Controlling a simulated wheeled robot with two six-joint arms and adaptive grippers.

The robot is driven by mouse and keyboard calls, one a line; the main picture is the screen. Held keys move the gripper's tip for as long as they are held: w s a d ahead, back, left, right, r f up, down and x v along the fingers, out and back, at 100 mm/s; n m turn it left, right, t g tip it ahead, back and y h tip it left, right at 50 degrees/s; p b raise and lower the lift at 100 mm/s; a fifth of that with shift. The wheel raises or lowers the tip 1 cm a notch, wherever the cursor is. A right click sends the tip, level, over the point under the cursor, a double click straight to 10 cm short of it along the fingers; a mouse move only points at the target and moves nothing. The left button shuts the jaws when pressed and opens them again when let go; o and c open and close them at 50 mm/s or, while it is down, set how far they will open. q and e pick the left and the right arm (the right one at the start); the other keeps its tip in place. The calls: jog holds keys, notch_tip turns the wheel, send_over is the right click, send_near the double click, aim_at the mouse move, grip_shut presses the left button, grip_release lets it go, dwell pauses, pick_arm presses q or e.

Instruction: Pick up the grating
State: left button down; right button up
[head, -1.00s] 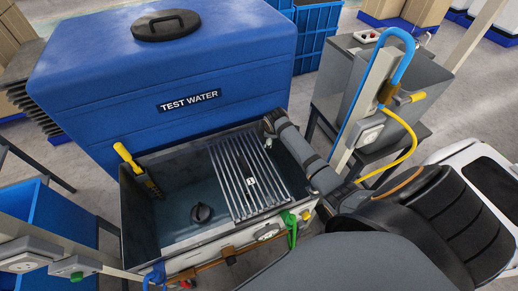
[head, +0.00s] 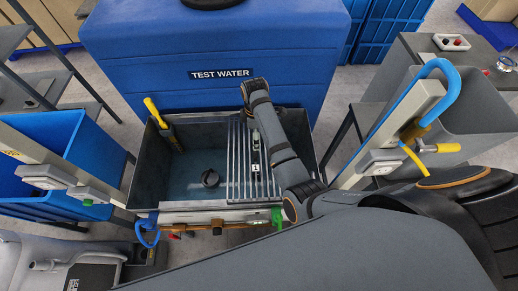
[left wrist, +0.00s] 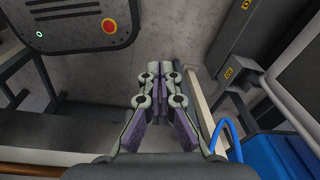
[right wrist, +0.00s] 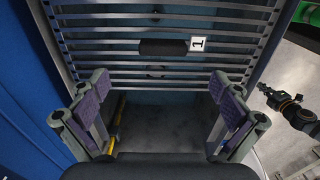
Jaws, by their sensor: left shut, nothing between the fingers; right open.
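The grating (head: 236,170), a panel of parallel metal bars, lies over the right part of a grey basin (head: 143,180). In the right wrist view its bars (right wrist: 105,47) run across the top, with a black handle (right wrist: 163,47) and a label "1" beside it. My right gripper (right wrist: 158,90) is open, its fingers apart in front of the grating's near edge, with nothing between them. My right arm hides the grating's right side in the head view. My left gripper (left wrist: 160,75) is shut and empty, away from the grating; the head view does not show it.
A blue "TEST WATER" tank (head: 200,45) stands behind the basin. A yellow-handled tool (head: 155,112) stands in the basin's back left corner; a dark round knob (head: 210,177) is on its floor. A post with a blue hose (head: 447,75) stands right; a blue bin (head: 60,150) left.

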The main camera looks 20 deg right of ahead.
jog(key=shift+s+a+f, duration=0.1)
jog(key=shift+a+f, duration=0.15)
jog(key=shift+f, duration=0.25)
jog(key=shift+s+a+f, duration=0.1)
jog(key=shift+a+f, duration=0.15)
jog(key=shift+f, duration=0.25)
notch_tip(320, 180, down, 3)
jog(key=shift+w+r+p, duration=0.1)
jog(key=shift+r+p, duration=0.1)
jog(key=shift+p, duration=0.15)
jog(key=shift+d+f, duration=0.15)
jog(key=shift+f, duration=0.15)
jog(key=shift+d+f, duration=0.1)
jog(key=shift+f, duration=0.25)
notch_tip(320, 180, down, 4)
jog(key=shift+r+p, duration=0.1)
jog(key=shift+p, duration=0.35)
jog(key=shift+f, duration=0.4)
pick_arm(q)
jog(key=a, duration=0.1)
jog(key=a+r, duration=0.1)
jog(key=shift+a+r, duration=0.3)
jog(key=shift+a, duration=0.1)
pick_arm(e)
jog(key=shift+r, duration=0.1)
jog(key=c, duration=1.9)
